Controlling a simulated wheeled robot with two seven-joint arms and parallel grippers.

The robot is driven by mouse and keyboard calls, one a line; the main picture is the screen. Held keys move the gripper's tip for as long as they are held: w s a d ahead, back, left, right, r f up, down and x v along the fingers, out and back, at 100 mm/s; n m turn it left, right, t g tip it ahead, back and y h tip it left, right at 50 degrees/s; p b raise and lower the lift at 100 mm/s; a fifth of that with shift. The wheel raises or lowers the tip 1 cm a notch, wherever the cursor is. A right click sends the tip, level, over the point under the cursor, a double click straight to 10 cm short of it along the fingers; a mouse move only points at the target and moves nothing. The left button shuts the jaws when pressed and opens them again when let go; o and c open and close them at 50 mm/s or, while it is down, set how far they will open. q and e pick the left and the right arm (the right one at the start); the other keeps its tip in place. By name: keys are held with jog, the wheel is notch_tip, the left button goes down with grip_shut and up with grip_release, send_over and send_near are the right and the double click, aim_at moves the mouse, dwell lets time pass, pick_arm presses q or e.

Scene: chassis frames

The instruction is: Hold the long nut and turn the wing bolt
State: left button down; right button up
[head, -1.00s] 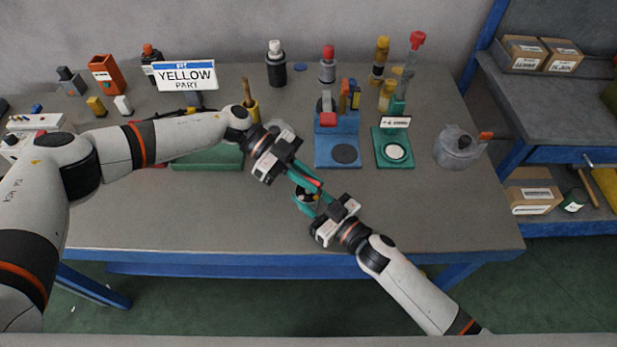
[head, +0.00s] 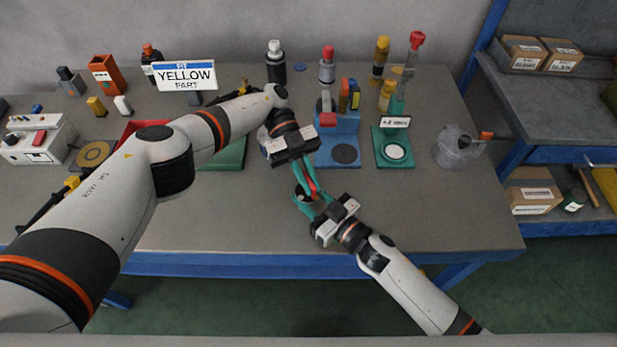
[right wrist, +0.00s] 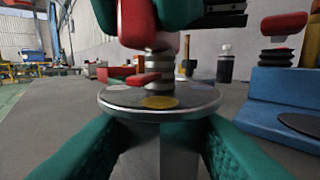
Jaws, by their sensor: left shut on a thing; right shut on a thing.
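The long nut (right wrist: 160,150) is a grey upright body below a round metal disc (right wrist: 125,105) with a yellow spot on top. My right gripper (head: 306,203) is shut around the nut with its teal fingers, which show on both sides of it in the right wrist view. The wing bolt (right wrist: 158,68) has a grey threaded shank standing above the disc and red wings (right wrist: 137,22). My left gripper (head: 310,184) reaches in from above, shut on the wings with its teal fingers. In the head view the fingers hide most of the nut and bolt.
A blue stand (head: 325,150) and a green stand (head: 380,160) are behind the grippers. A sign reading "YELLOW PART" (head: 185,76) stands back left. A grey pot-like container (head: 455,150) is at the right. The table front (head: 240,220) is clear.

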aim_at(308, 179)
pick_arm(q)
jog(key=shift+r, duration=0.2)
jog(key=c, duration=1.5)
grip_release()
jog(key=shift+f, duration=0.1)
jog(key=shift+o, duration=0.2)
notch_tip(308, 179, up, 10)
jog(key=shift+r, duration=0.1)
